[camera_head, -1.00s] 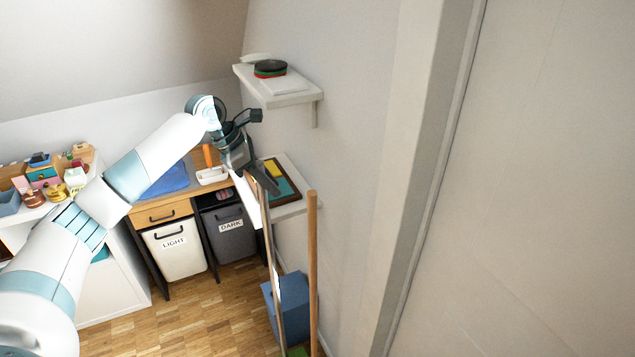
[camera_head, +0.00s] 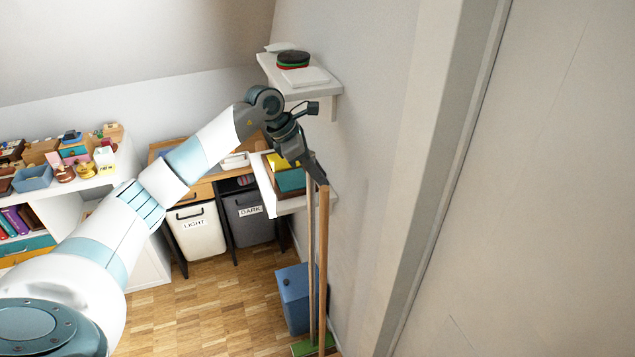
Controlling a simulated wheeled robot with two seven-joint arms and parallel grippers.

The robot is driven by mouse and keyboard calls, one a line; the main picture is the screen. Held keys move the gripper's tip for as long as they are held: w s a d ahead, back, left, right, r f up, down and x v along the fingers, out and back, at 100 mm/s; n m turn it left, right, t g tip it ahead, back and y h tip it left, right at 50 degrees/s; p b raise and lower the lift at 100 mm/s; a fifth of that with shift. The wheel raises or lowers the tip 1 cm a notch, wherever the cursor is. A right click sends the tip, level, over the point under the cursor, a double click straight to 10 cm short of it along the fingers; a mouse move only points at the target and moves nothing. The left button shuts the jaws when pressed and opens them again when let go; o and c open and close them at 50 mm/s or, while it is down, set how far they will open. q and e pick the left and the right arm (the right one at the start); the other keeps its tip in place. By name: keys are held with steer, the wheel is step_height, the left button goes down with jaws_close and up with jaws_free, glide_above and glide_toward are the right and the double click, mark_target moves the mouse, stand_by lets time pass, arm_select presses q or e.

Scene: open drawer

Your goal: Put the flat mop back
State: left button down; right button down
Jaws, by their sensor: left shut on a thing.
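My left gripper (camera_head: 317,174) is at the right of the middle, in front of the low wall shelf. It is shut at the top of a thin upright handle (camera_head: 311,240), which seems to be the flat mop's. A thicker wooden pole (camera_head: 323,260) stands upright just right of it, and the two nearly overlap. A green piece (camera_head: 303,348) lies on the floor at their lower ends; I cannot tell which pole it belongs to. The mop's head cannot be made out. My right gripper is out of view.
A blue bin (camera_head: 292,298) stands beside the poles. The low shelf (camera_head: 292,206) and upper shelf (camera_head: 312,87) jut from the wall. Hampers marked LIGHT (camera_head: 195,238) and DARK (camera_head: 248,228) stand behind. Wooden floor (camera_head: 215,310) is clear at left.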

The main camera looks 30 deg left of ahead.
arm_select(q)
step_height(320, 180, down, 3)
steer(key=shift+b, duration=0.4)
steer(key=c, duration=1.6)
jaws_free()
steer(key=shift+s+a, duration=0.1)
steer(key=shift+a, duration=0.05)
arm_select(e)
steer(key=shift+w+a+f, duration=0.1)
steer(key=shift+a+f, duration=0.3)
arm_select(q)
steer(key=shift+r, duration=0.15)
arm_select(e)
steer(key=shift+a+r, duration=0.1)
